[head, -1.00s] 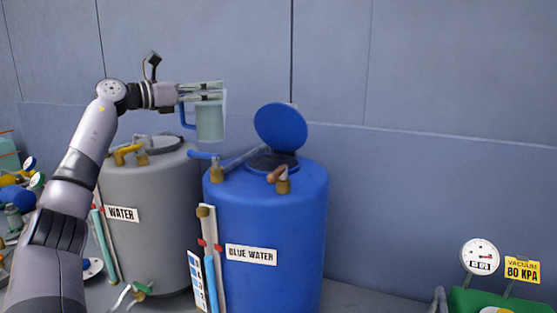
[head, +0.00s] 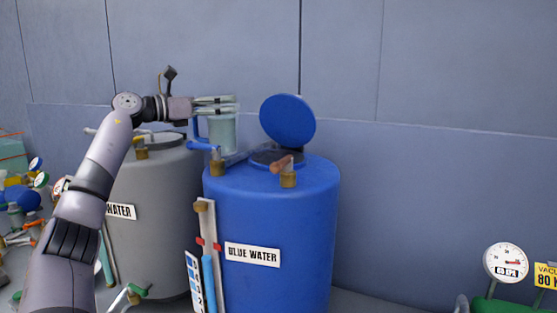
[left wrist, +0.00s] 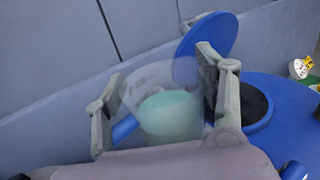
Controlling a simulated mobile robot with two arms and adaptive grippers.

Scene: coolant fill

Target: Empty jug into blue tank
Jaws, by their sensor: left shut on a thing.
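My left gripper (head: 215,105) is shut on the jug (head: 222,135), a clear jug with a blue handle. In the left wrist view the jug (left wrist: 150,88) sits between the two fingers and holds pale green liquid; it looks about upright. The blue tank (head: 270,215), labelled BLUE WATER, stands just right of and below the jug. Its round blue lid (head: 288,120) is raised. The dark opening (left wrist: 255,103) shows right of the jug in the left wrist view. My right gripper is in neither view.
A grey tank (head: 155,185) labelled WATER stands left of the blue tank. A blue-handled valve (head: 215,162) and an orange-handled valve (head: 287,172) stick up from the blue tank's top. A gauge (head: 505,262) stands at the lower right. The wall is close behind.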

